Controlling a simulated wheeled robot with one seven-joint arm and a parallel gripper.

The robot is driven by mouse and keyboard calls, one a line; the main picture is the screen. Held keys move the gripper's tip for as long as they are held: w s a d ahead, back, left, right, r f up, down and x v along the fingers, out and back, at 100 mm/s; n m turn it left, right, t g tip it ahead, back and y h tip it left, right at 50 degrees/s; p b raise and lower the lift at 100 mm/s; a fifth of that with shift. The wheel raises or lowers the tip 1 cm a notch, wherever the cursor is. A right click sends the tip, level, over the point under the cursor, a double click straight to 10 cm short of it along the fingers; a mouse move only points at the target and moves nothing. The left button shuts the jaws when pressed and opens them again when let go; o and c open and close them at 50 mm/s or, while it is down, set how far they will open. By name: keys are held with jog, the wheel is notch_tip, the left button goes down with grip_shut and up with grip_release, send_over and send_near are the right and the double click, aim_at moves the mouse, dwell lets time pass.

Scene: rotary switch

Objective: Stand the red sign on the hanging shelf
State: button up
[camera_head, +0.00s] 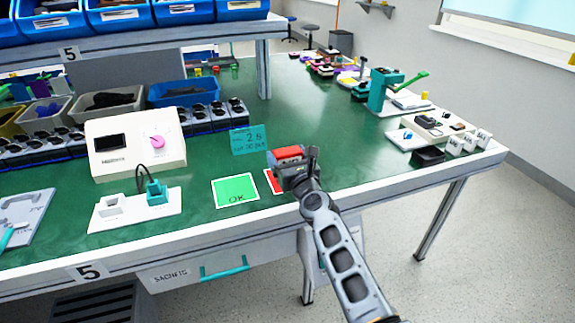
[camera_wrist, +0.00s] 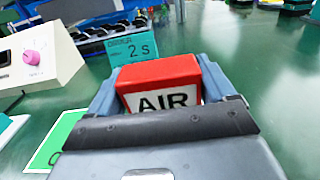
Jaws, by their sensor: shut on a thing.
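The red sign (camera_head: 287,153) is a small red block with a white face. In the wrist view its face reads "AIR" on the red sign (camera_wrist: 160,72). My gripper (camera_head: 293,165) is shut on it, above the front part of the green bench. In the wrist view the grey-blue fingers of my gripper (camera_wrist: 160,85) sit on both sides of it, and its lower part is hidden by the gripper. A raised shelf (camera_head: 150,38) with a "5" label runs over the bench at the upper left. I cannot tell whether this is the hanging shelf.
Blue bins (camera_head: 180,10) fill the visible part of the raised shelf, whose post (camera_head: 263,70) stands on the bench. A white switch box (camera_head: 135,143), a green OK card (camera_head: 236,190) and a teal "2 s" sign (camera_head: 248,139) are nearby.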

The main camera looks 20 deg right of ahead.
jog(key=shift+c, duration=1.2)
jog(key=shift+r+p, duration=0.7)
jog(key=shift+r, duration=0.1)
notch_tip(320, 180, up, 4)
jog(key=p, duration=0.3)
jog(key=shift+f, duration=0.25)
jog(key=s+d+r+p, duration=0.3)
jog(key=s+d+r, duration=0.3)
jog(key=d, duration=0.4)
jog(key=s+a+f, duration=0.5)
jog(key=s+f, duration=0.5)
jog(key=s, duration=0.1)
jog(key=s+a+f, duration=0.5)
jog(key=s+f, duration=0.5)
jog(key=s, duration=0.1)
jog(key=shift+s, duration=0.15)
jog(key=shift+f, duration=0.1)
